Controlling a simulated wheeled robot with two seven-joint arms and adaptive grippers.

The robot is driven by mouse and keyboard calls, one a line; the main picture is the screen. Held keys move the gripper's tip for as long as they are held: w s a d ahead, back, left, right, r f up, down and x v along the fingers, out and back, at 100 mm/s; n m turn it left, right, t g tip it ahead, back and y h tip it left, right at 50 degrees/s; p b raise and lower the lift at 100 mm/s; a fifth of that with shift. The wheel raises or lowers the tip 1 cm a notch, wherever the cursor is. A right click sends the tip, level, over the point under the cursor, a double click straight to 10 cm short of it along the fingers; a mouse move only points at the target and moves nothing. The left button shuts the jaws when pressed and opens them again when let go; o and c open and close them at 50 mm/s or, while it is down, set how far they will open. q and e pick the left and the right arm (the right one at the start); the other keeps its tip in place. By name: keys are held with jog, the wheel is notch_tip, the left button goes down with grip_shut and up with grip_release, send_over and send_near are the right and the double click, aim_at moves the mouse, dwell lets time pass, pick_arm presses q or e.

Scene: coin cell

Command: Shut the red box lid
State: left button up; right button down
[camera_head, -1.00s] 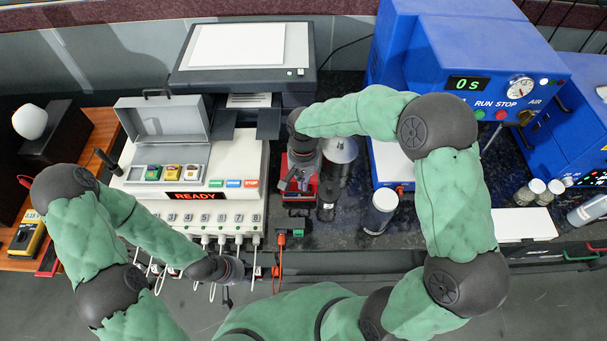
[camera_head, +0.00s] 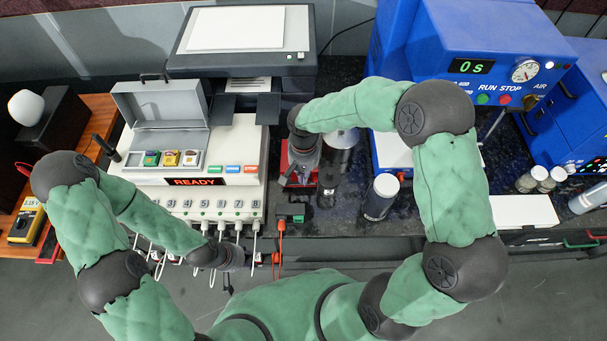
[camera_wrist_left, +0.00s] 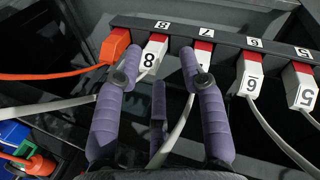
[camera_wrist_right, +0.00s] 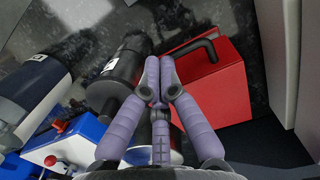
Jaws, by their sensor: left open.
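The red box (camera_head: 287,161) stands on the dark bench between the grey-white console and the blue machine. My right gripper (camera_head: 301,175) is over it and hides much of it. In the right wrist view the red box (camera_wrist_right: 224,95) shows a flat red face with a black bent handle (camera_wrist_right: 205,47). My right gripper's fingertips (camera_wrist_right: 160,75) meet, with nothing seen between them, just left of the handle. Whether they touch the box is unclear, as is the lid's angle. My left gripper (camera_wrist_left: 158,62) is open and empty by the console's front plugs.
A black-and-grey cylinder (camera_wrist_right: 118,75) stands close left of my right gripper. The printer (camera_head: 243,68) is behind.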

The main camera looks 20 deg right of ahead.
notch_tip(320, 180, up, 5)
jog(key=p, duration=0.3)
jog(key=shift+w+r, duration=0.1)
jog(key=shift+r, duration=0.05)
notch_tip(320, 180, up, 8)
jog(key=r+p, duration=0.1)
jog(key=p, duration=0.1)
jog(key=w+d+f+n+y+p, duration=0.1)
jog(key=w+d+n+y, duration=0.25)
jog(key=n, duration=1.45)
jog(key=b+x, duration=0.2)
jog(key=x, duration=1.2)
jog(key=shift+d+t, duration=0.3)
jog(key=shift+d, duration=0.15)
jog(key=shift+s+f, duration=0.1)
